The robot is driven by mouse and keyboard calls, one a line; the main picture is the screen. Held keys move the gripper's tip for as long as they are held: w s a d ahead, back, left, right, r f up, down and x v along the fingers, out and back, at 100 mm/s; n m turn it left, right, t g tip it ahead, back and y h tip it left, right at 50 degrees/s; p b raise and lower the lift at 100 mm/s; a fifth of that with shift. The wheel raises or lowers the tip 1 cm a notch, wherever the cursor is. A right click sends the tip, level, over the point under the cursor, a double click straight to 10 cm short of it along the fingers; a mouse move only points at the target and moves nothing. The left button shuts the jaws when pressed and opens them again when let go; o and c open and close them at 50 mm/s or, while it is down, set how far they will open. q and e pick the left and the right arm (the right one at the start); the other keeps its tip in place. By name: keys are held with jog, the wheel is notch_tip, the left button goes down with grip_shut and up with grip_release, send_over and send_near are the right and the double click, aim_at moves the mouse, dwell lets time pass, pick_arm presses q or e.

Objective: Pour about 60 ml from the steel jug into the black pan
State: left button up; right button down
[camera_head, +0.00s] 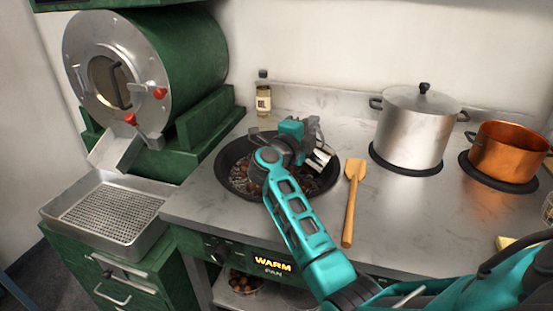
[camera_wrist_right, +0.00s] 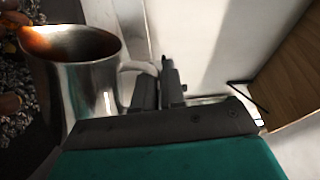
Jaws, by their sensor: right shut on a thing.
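The black pan (camera_head: 226,164) sits on the counter with chestnuts and pale bits in it. My right gripper (camera_head: 306,142) is over the right part of the pan. The steel jug (camera_head: 320,157) is at the gripper, above the pan's right side and partly hidden by it. In the right wrist view, the jug (camera_wrist_right: 90,92) stands left of my right gripper (camera_wrist_right: 168,88), whose fingers are shut at its handle. Its mouth shows a brown-orange tone inside; I cannot tell liquid from reflection. No stream shows. The tilt is unclear in the head view. My left gripper is out of view.
A wooden spatula (camera_head: 350,205) lies right of the pan. A lidded steel pot (camera_head: 415,130) and a copper pot (camera_head: 505,150) stand farther right. A small bottle (camera_head: 263,96) is behind the pan. A green roaster (camera_head: 190,50) with a mesh tray (camera_head: 150,193) is left.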

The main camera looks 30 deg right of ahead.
jog(key=shift+w+a+r+n+p, duration=0.2)
jog(key=shift+w+n+p, duration=0.1)
jog(key=shift+p, duration=0.15)
jog(key=shift+w+a+r+n+p, duration=0.2)
jog(key=shift+w+n+p, duration=0.1)
jog(key=shift+w+p, duration=0.3)
dwell(0.6)
